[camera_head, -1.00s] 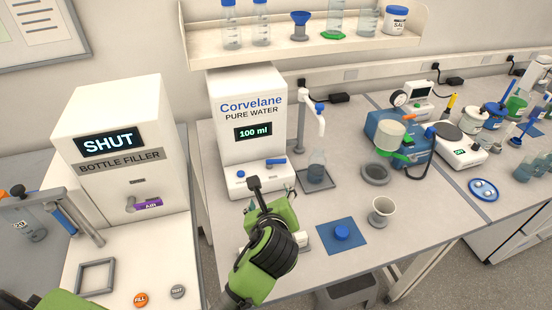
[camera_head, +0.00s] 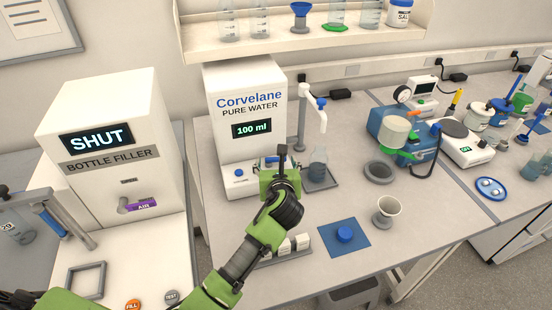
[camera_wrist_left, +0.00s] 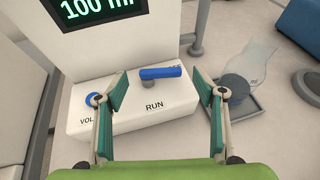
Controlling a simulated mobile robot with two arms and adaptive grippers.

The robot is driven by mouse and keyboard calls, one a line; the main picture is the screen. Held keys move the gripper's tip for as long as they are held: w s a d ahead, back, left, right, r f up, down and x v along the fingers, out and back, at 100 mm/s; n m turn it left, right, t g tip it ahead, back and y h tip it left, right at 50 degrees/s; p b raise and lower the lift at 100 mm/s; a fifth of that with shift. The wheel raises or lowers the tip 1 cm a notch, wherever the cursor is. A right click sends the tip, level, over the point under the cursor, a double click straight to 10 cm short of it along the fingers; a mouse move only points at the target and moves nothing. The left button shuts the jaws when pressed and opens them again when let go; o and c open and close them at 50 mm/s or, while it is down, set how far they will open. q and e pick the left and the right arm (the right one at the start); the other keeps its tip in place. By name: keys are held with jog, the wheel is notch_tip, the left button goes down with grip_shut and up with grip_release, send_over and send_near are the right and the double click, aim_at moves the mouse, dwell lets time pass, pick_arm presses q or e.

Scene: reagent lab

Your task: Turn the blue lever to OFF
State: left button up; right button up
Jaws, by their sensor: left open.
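The blue lever (camera_wrist_left: 162,72) sits on top of the white base of the Corvelane pure water dispenser (camera_head: 245,115). In the left wrist view the lever lies crosswise above the word RUN, between my finger directions and ahead of them. My left gripper (camera_wrist_left: 160,95) is open and empty, apart from the lever as far as I can see. In the head view my left gripper (camera_head: 281,160) hides most of the lever. The display (camera_head: 252,128) reads 100 ml. My right gripper cannot be made out.
A flask (camera_head: 318,164) stands on a grey tray under the spout, right of my left gripper. A blue VOL knob (camera_wrist_left: 92,99) is near the left finger.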

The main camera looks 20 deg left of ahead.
aim_at(275, 158)
pick_arm(q)
jog(key=shift+x, duration=1.35)
jog(key=c, duration=1.1)
jog(key=shift+w+d+r+n+y+p, duration=0.1)
jog(key=shift+d+n+y+p, duration=0.05)
jog(key=shift+n+y+p, duration=0.35)
jog(key=shift+w+n+g+y, duration=0.2)
jog(key=shift+n+g+y, duration=0.4)
jog(key=shift+y, duration=0.1)
jog(key=shift+n, duration=0.3)
jog(key=o, duration=1.1)
